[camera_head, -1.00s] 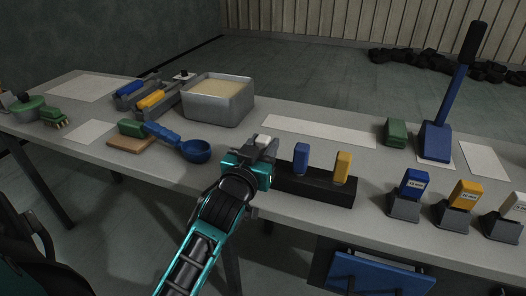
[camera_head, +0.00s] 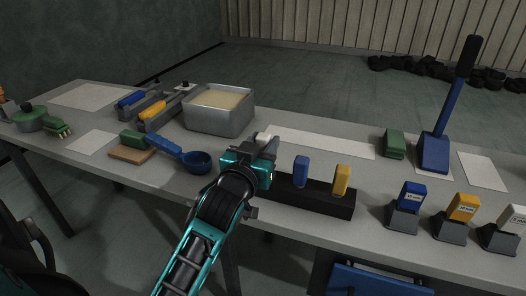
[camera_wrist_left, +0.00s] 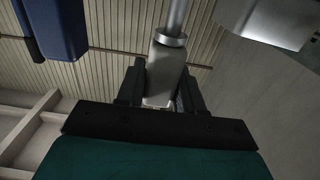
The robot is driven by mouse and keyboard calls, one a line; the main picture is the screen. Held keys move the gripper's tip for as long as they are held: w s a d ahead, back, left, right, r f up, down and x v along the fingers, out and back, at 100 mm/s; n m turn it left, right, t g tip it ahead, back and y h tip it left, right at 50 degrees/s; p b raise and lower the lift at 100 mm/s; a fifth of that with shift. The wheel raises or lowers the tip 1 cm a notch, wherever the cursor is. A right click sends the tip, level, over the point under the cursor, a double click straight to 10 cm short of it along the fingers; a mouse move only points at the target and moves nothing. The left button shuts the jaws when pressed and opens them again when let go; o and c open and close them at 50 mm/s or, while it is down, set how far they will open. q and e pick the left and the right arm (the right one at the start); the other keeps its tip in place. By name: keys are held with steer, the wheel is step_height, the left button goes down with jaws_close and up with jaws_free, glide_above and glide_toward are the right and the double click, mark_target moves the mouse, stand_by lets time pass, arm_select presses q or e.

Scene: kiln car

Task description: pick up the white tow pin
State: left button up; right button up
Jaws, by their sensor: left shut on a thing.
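The white tow pin (camera_wrist_left: 160,75) is between the two fingers of my left gripper (camera_wrist_left: 160,95) in the left wrist view. Its pale handle is gripped, and a grey collar and metal shaft stick out past the fingertips. In the head view my left gripper (camera_head: 262,148) is above the left end of the black pin block (camera_head: 310,199), and the white handle (camera_head: 264,136) shows at its fingertips. The pin's shaft is hidden there by the gripper. A blue pin (camera_head: 301,171) and a yellow pin (camera_head: 341,180) stand upright in the block. My right gripper is not in view.
A metal tub (camera_head: 218,118) with pale contents stands behind my left gripper. A blue scoop (camera_head: 196,161) lies to its left. Labelled blue (camera_head: 411,195), yellow (camera_head: 463,207) and white (camera_head: 512,220) blocks sit in grey holders at the right. A long white sheet (camera_head: 325,141) lies behind the pins.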

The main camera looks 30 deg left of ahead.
arm_select(q)
step_height(320, 180, up, 15)
steer(key=p, duration=0.5)
steer(key=s+d+f+m+h+p, duration=0.1)
steer(key=s+d+f+h+p, duration=0.15)
steer(key=d+p, duration=0.2)
steer(key=s+d+f+m+h+p, duration=0.2)
steer(key=s+d+f+p, duration=0.15)
steer(key=d, duration=0.25)
step_height(320, 180, up, 10)
steer(key=p, duration=0.4)
steer(key=shift+s+d+t, duration=0.15)
steer(key=shift+s+t, duration=0.05)
steer(key=shift+t, duration=0.1)
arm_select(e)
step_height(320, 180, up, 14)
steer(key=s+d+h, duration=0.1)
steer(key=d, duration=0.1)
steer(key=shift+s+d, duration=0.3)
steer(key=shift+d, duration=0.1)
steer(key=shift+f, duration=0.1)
